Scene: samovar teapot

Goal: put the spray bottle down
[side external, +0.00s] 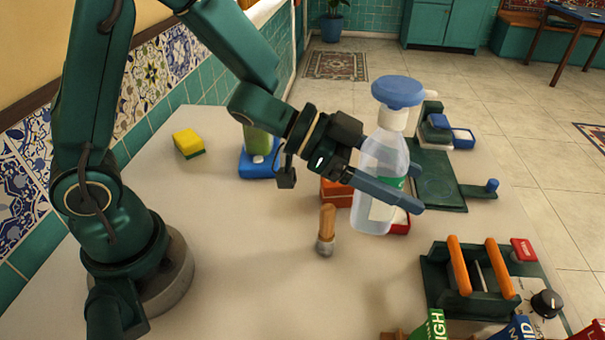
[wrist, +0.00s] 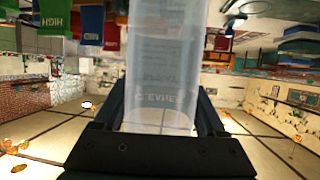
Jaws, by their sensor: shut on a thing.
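The spray bottle (side external: 376,165) has a clear body, a white neck, a blue head and a label with green on it. My gripper (side external: 390,193) is shut on its body, with a finger across the near side. The bottle is upright or nearly so. It appears raised above the counter (side external: 260,285), but the exact gap under its base is hard to judge. In the wrist view the translucent spray bottle (wrist: 165,75) fills the middle between my fingers, with faint lettering on it.
A wooden-handled brush (side external: 326,230) stands in front of the bottle, left of it. Behind are red boxes (side external: 337,192) and a green stand (side external: 440,180). A green rack with orange handles (side external: 468,290) is at right. A yellow sponge (side external: 188,143) lies at left. The front-left counter is clear.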

